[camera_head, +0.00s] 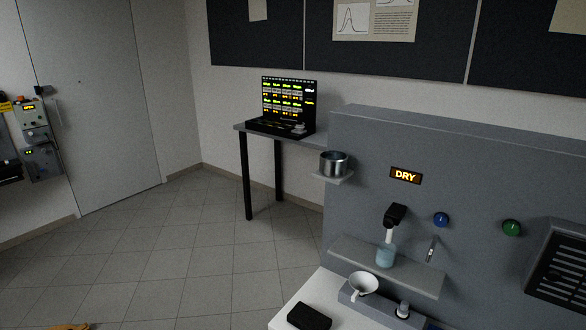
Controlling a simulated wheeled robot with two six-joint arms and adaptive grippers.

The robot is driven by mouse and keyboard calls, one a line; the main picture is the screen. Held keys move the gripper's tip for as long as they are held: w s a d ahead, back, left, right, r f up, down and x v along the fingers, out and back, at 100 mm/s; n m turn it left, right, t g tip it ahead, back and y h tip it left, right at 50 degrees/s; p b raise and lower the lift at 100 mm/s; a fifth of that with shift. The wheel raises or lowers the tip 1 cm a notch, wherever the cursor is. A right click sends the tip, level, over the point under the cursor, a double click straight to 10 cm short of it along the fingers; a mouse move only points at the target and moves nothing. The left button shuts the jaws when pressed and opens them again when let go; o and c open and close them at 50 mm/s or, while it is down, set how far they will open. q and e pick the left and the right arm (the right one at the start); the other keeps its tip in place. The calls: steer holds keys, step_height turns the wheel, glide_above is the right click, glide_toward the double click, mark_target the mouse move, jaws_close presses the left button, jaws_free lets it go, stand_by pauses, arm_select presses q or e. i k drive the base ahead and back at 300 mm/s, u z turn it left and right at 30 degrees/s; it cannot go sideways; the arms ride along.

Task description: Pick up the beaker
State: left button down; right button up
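A metal cup-shaped vessel (334,164) stands upright on a small shelf at the left end of the grey panel; it looks most like a beaker, though I cannot be sure. A clear bottle with pale blue liquid (386,253) stands on a lower ledge, below a black nozzle (395,215). Neither of my grippers can be made out in the head view, and nothing is seen touching the vessel.
The grey panel (460,175) bears a lit "DRY" sign (405,175) and knobs. A side table (238,127) holds a console (285,107).

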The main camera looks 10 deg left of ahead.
mark_target(386, 255)
steer(key=k, duration=0.45)
steer(key=z, duration=0.5)
steer(key=i, duration=1.2)
steer(key=z, duration=0.5)
